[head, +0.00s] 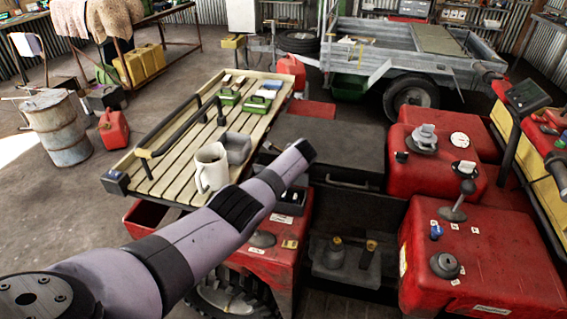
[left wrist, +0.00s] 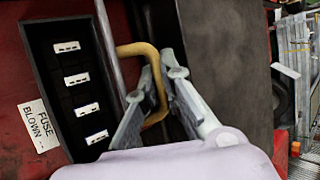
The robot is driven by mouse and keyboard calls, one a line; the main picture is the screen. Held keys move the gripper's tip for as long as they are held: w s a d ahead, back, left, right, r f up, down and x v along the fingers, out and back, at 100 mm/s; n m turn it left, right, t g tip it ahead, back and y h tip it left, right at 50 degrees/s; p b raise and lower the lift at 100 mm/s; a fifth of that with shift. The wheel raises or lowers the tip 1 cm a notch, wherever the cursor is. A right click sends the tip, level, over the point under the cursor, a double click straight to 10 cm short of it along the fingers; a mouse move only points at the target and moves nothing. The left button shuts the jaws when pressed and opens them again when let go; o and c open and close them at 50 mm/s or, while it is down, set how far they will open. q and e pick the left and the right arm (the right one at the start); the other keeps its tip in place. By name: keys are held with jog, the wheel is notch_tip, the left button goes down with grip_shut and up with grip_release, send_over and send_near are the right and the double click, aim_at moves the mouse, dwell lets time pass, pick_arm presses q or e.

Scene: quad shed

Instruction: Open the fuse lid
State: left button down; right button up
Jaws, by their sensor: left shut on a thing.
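The fuse box (left wrist: 78,80) shows in the left wrist view as a black recess with several white fuses, next to a "FUSE BLOWN" label (left wrist: 38,125). The fuses are uncovered in this view. A narrow grey strip (left wrist: 109,45), which looks like the fuse lid seen nearly edge-on, runs along the recess's right side. A tan bracket handle (left wrist: 140,48) juts right from it. My left gripper (left wrist: 155,88) is shut on this handle, with a finger on each side. In the head view, my left arm hides the gripper and lid; part of the fuse box (head: 292,198) shows. My right gripper is out of view.
A trailer (head: 400,50) is behind.

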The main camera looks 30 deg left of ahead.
pick_arm(q)
jog(key=shift+w+a+r, duration=0.15)
jog(key=shift+w+r, duration=0.3)
jog(key=shift+r, duration=0.15)
jog(key=c, duration=2)
grip_release()
jog(key=shift+f, duration=0.15)
jog(key=shift+s+f, duration=0.1)
